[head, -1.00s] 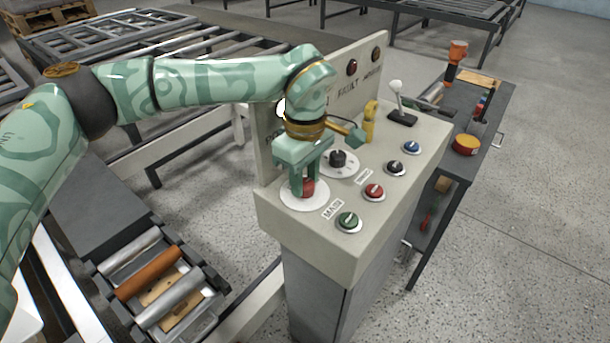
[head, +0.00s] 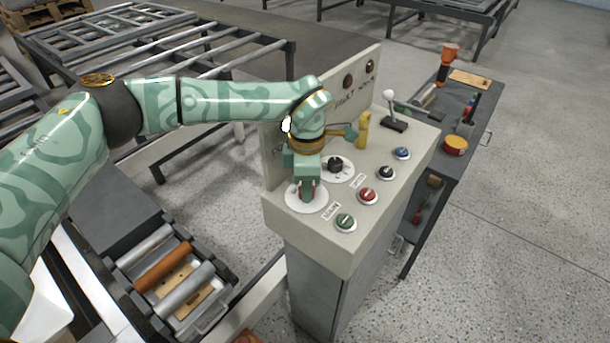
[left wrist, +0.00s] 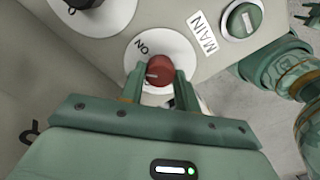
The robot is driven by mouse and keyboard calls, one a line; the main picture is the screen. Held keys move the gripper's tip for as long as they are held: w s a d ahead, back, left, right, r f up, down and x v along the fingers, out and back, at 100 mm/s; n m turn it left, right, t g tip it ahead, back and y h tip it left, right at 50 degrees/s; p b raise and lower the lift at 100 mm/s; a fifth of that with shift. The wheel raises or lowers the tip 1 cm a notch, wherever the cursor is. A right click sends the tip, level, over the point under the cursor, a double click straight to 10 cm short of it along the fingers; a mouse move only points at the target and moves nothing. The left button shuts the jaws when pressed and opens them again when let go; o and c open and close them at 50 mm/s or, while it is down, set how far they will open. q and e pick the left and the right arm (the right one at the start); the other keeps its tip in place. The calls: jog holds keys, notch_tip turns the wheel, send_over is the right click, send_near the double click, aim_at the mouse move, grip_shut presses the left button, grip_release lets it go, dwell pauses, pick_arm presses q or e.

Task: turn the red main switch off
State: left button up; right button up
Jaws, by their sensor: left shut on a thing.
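The red main switch (left wrist: 158,70) is a round red knob on a white disc (left wrist: 178,42), with an ON label at the disc's upper left and a MAIN label beside it in the left wrist view. A pale mark on the knob points left in that view, below the ON label. My left gripper (left wrist: 158,88) has a finger on each side of the knob and is shut on it. In the head view my left gripper (head: 307,194) comes down over the disc and hides most of the knob.
The console panel (head: 330,235) also carries a black knob (head: 335,165), green (head: 345,221), red (head: 368,195), black (head: 386,173) and blue (head: 402,153) buttons, a yellow part (head: 363,130) and a lever (head: 391,108). A dark side table (head: 463,100) with tools stands at right.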

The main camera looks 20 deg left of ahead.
pick_arm(q)
jog(key=n+p, duration=0.1)
jog(key=n, duration=0.1)
jog(key=n+p, duration=0.1)
jog(key=p, duration=0.1)
jog(key=n+p, duration=0.1)
jog(key=n, duration=0.1)
jog(key=shift+r+n, duration=0.3)
jog(key=shift+w+f+n+p, duration=0.1)
jog(key=shift+f+n+p, duration=0.05)
jog(key=shift+n+p, duration=1.8)
pick_arm(e)
notch_tip(320, 180, up, 8)
jog(key=w, duration=0.2)
jog(key=shift+t, duration=0.3)
pick_arm(q)
jog(key=shift+n, duration=0.45)
pick_arm(e)
jog(key=shift+w, duration=0.1)
pick_arm(q)
jog(key=o, duration=1)
jog(key=shift+f, duration=0.1)
notch_tip(320, 180, up, 16)
jog(key=shift+r+p, duration=0.15)
jog(key=shift+p, duration=0.55)
pick_arm(e)
jog(key=shift+w+r, duration=0.2)
jog(key=shift+r, duration=0.7)
